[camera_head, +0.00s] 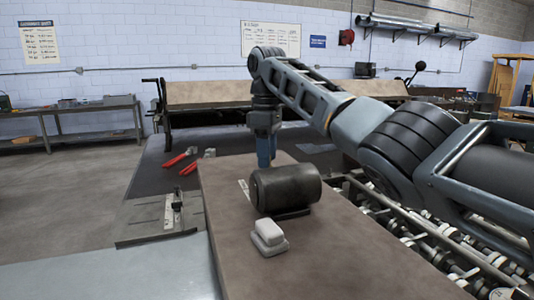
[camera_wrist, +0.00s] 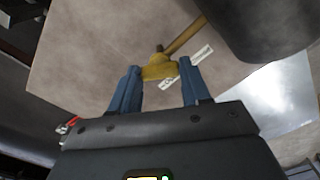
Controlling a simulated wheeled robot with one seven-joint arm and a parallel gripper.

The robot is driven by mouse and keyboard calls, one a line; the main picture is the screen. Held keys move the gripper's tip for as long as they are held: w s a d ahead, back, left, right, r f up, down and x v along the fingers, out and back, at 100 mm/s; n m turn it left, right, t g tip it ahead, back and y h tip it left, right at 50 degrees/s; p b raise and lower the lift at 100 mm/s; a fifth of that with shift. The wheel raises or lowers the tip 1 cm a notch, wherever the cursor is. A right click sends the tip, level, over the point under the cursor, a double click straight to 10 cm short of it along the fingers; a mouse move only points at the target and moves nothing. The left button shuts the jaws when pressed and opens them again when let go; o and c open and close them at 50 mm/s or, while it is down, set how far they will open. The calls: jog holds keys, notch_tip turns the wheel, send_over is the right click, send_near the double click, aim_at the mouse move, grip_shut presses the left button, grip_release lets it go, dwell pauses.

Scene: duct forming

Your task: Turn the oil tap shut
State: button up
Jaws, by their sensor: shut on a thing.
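The oil tap (camera_wrist: 158,70) shows in the wrist view as a small yellow body with a short dark stub. A yellow-brown bar (camera_wrist: 185,36) runs from it up and right toward a dark rounded housing (camera_wrist: 262,25). My gripper (camera_wrist: 160,84) has its two blue fingers on either side of the yellow part, shut on it. In the head view my gripper (camera_head: 266,155) points down just behind the dark motor-like housing (camera_head: 287,187), which hides the tap and the fingertips there.
A white label (camera_wrist: 197,56) lies beside the tap. Red-handled tools (camera_head: 180,158) lie on the dark surface at left. Rollers (camera_head: 440,245) line the right side.

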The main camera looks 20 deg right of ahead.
jog(key=m, duration=0.5)
jog(key=shift+m, duration=0.3)
jog(key=m, duration=0.5)
dwell(0.4)
jog(key=o, duration=1.1)
jog(key=shift+c, duration=0.2)
jog(key=shift+r, duration=3.9)
